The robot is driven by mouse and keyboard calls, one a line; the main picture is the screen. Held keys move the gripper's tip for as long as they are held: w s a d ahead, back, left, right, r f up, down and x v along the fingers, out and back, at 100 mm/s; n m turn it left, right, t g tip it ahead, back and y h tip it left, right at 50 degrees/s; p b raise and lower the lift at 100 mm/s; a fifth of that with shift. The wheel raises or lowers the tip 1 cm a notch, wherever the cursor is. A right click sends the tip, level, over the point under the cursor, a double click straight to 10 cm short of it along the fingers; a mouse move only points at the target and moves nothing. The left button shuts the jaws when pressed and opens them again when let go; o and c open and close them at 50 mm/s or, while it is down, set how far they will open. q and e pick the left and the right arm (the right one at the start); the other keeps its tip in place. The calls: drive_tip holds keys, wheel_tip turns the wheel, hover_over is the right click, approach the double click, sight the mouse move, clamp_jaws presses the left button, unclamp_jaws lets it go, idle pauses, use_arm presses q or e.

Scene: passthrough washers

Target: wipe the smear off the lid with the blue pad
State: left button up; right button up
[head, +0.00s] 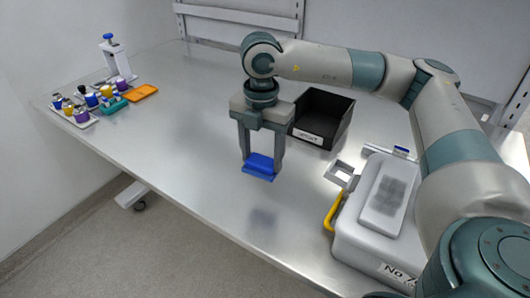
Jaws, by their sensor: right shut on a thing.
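My right gripper (261,161) is shut on the blue pad (259,169) and holds it above the bench, left of the lidded box. A reflection of the pad shows on the metal below it. The lid (358,232) is the pale top of the box at the lower right. A raised light panel (370,217) on it carries a grey, blotchy smear (383,195). The pad and the lid are well apart. My right arm hides part of the box's right side. My left gripper is not in view.
A black bin (322,118) with a white label stands behind the gripper. A small square metal holder (342,173) and a yellow handle (332,212) are beside the box. Small bottles (82,115), an orange tray (143,93) and a white dispenser (116,60) stand far left. The middle-left bench is clear.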

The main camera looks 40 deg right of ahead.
sight(250, 171)
drive_tip(key=n, duration=0.3)
drive_tip(key=a+n, duration=0.1)
drive_tip(key=n, duration=0.1)
drive_tip(key=shift+a+f+n, duration=0.15)
drive_tip(key=shift+n, duration=0.25)
drive_tip(key=n, duration=0.2)
drive_tip(key=a+n, duration=0.1)
drive_tip(key=n, duration=0.2)
drive_tip(key=shift+w+a+f+n, duration=0.1)
drive_tip(key=shift+f+n, duration=0.05)
drive_tip(key=shift+n, duration=0.15)
drive_tip(key=n, duration=0.3)
drive_tip(key=shift+a+f+n, duration=0.1)
drive_tip(key=shift+a+n, duration=0.2)
drive_tip(key=shift+a, duration=0.1)
drive_tip(key=a+n, duration=0.3)
drive_tip(key=n, duration=1.3)
drive_tip(key=a+f+n, duration=0.1)
drive_tip(key=a+n, duration=0.3)
drive_tip(key=n, duration=1.3)
drive_tip(key=shift+s+a+f, duration=0.2)
drive_tip(key=shift+s+f, duration=0.05)
drive_tip(key=shift+a, duration=0.1)
